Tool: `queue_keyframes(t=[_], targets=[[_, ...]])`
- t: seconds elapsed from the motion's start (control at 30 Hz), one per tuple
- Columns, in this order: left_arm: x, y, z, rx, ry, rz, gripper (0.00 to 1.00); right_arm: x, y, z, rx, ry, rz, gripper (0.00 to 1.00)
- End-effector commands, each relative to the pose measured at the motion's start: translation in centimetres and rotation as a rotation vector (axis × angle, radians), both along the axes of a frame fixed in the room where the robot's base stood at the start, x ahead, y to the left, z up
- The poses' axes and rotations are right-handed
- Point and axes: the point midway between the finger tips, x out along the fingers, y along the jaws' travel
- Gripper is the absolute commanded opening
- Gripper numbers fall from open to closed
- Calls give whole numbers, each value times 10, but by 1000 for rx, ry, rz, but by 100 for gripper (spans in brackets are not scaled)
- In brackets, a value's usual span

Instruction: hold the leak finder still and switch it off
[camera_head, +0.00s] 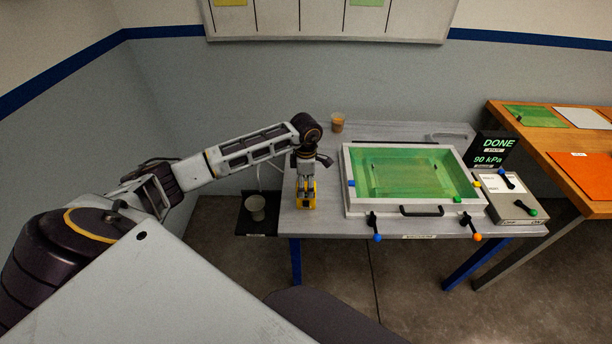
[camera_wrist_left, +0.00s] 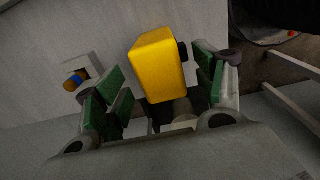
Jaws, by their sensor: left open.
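The leak finder appears to be the small yellow device (camera_head: 305,194) on the grey table, left of the resin bath. In the left wrist view the yellow body (camera_wrist_left: 158,66) stands between the green finger pads, with a small dark part on its right side. My left gripper (camera_head: 304,178) is over it from above. Its jaws (camera_wrist_left: 160,92) are open, with a visible gap on both sides of the yellow body. The switch cannot be made out. My right gripper is not in view.
The resin bath (camera_head: 347,190) with green contents stands right of the device, with coloured handles in front. A display (camera_head: 492,149) reads DONE, 90 kPa. A control box (camera_head: 512,207) sits beside it. A cup (camera_head: 337,122) stands behind, another (camera_head: 256,206) on a dark side shelf.

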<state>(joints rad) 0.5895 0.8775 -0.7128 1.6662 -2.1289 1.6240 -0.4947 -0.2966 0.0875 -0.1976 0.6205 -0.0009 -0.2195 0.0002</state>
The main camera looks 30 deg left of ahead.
Motion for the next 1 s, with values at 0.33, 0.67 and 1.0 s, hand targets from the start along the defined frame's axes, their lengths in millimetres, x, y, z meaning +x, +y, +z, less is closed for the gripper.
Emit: queue_keyframes(t=[0.33, 0.67, 1.0], targets=[[0, 0, -31, -1, 1, -1, 70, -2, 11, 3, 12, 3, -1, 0], [0, 0, -35, 0, 0, -1, 70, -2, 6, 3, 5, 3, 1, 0], [0, 0, -35, 0, 0, -1, 36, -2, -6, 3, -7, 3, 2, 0]])
